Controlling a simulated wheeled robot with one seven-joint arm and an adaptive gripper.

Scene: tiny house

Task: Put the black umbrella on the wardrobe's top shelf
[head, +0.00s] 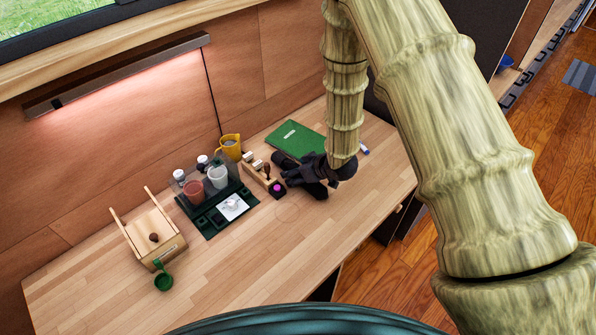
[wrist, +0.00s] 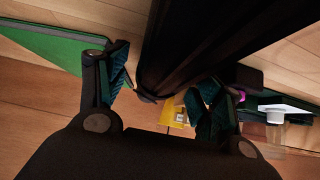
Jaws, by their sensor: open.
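The black umbrella (wrist: 205,45) is a thick dark shaft running up and to the right in the wrist view, close to the camera. In the head view, a dark end that looks like the umbrella (head: 284,161) shows on the desk beside my gripper (head: 301,176). My gripper is low over the desk with its fingers apart. In the wrist view the umbrella passes between the two fingers of my gripper (wrist: 162,88). Whether the fingers touch it I cannot tell. My arm hides part of the desk's right end. The wardrobe's top shelf is not recognizable in either view.
The desk's front middle is clear.

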